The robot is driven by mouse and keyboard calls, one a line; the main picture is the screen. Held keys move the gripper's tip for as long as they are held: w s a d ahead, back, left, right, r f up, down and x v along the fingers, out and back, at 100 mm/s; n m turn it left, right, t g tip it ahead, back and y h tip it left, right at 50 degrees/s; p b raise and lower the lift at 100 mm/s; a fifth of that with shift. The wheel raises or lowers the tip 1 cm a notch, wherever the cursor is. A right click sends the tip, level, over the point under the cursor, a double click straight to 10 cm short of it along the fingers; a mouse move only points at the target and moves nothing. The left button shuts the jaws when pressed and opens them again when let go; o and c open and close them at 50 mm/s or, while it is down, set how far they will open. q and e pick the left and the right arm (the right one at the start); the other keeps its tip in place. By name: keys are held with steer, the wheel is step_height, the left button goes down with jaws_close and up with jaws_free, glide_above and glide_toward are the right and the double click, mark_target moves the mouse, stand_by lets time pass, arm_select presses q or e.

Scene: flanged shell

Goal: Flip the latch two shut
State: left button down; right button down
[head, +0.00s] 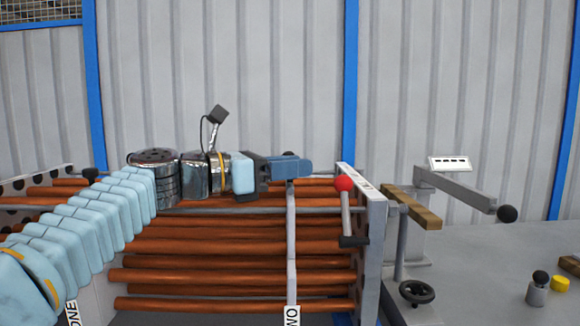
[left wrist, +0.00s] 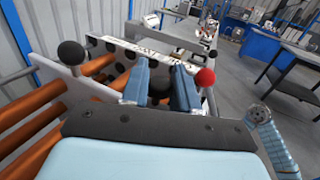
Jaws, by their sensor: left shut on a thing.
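Latch two shows in the head view as an upright grey bar (head: 291,240) in front of copper tubes, with a partly cut-off label (head: 292,316) reading "WO" at its foot. My left gripper (head: 291,168) reaches in from the left and is at the bar's top end. In the left wrist view a dark round knob (left wrist: 160,91) sits between the two blue fingers of my left gripper (left wrist: 161,88), which is shut on it. The fingers hide part of the knob. My right gripper is not in view.
A red ball lever (head: 343,184) stands just right of my left gripper, by the end plate (head: 374,215). A black handwheel (head: 416,292) and a black-knobbed arm (head: 470,194) lie further right. Another black knob (left wrist: 71,53) is left in the wrist view.

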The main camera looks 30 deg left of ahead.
mark_target(289, 186)
arm_select(q)
steer(key=shift+s+d, duration=0.4)
steer(key=shift+s, duration=0.2)
steer(key=shift+s+d, duration=0.35)
steer(key=shift+s, duration=0.2)
steer(key=c, duration=0.9)
jaws_free()
steer(key=shift+s, duration=0.15)
steer(key=v, duration=1.3)
steer(key=shift+s+a+b, duration=0.25)
steer(key=shift+s+b, duration=0.05)
steer(key=shift+b, duration=0.1)
